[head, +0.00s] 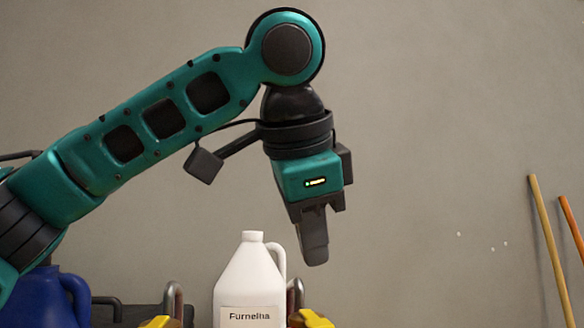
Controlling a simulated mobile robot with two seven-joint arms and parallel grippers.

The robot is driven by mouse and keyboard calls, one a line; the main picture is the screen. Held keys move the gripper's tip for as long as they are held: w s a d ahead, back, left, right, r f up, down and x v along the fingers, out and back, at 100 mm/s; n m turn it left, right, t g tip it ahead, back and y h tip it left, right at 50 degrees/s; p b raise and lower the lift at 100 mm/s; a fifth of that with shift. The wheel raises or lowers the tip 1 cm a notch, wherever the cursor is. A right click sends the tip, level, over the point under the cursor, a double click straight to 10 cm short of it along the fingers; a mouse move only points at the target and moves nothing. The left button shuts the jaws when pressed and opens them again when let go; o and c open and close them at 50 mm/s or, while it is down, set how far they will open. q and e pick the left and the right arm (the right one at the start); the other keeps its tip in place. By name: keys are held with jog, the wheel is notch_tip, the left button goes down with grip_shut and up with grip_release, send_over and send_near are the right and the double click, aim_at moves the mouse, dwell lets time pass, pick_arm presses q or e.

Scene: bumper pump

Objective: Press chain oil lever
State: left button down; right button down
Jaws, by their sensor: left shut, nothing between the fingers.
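My left gripper (314,252) points down in the middle of the head view, with its dark fingers together and nothing between them. It hangs above and to the right of a white jug (248,280) labelled "Furnelha", apart from it. A yellow part (310,319) with a grey metal loop (295,294) stands right of the jug, below my gripper. A similar yellow part (160,322) with a metal loop (174,300) is left of the jug. Their lower parts are cut off by the frame's edge. I cannot tell which part is the chain oil lever. My right gripper is not in view.
A blue jug (45,300) stands at the lower left, partly behind my arm. A dark object (128,315) is beside it. Two poles, one tan (550,250) and one orange (572,228), lean at the right. The space right of my gripper is free.

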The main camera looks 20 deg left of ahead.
pick_arm(q)
notch_tip(320, 180, up, 8)
jog(key=s+a, duration=0.1)
jog(key=a, duration=0.1)
jog(key=shift+f, duration=0.2)
jog(key=shift+s, duration=0.1)
dwell(0.6)
